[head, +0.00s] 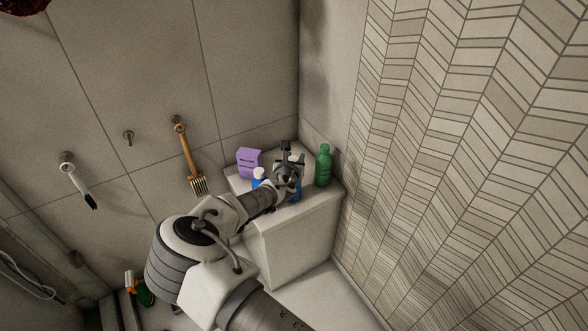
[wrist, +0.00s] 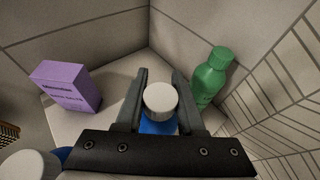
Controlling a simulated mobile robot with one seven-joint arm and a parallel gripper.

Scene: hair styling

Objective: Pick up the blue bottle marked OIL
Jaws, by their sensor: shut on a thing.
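My gripper (head: 290,166) is over the white ledge in the corner. In the wrist view its two fingers (wrist: 160,76) stand on either side of a blue bottle (wrist: 157,127) with a white cap, and they are shut on it. In the head view a little of this bottle's blue body (head: 296,194) shows below the gripper; the rest is hidden. A second white-capped blue bottle (head: 259,174) stands to the left, partly behind my arm, and it also shows at the lower left of the wrist view (wrist: 30,165). I cannot read a label on either blue bottle.
A purple box (head: 249,162) stands at the back left of the ledge (head: 310,208). A green bottle (head: 323,166) stands close on the right, by the tiled wall. A wooden-handled fork-like tool (head: 188,155) and a white-handled brush (head: 77,182) hang on the wall.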

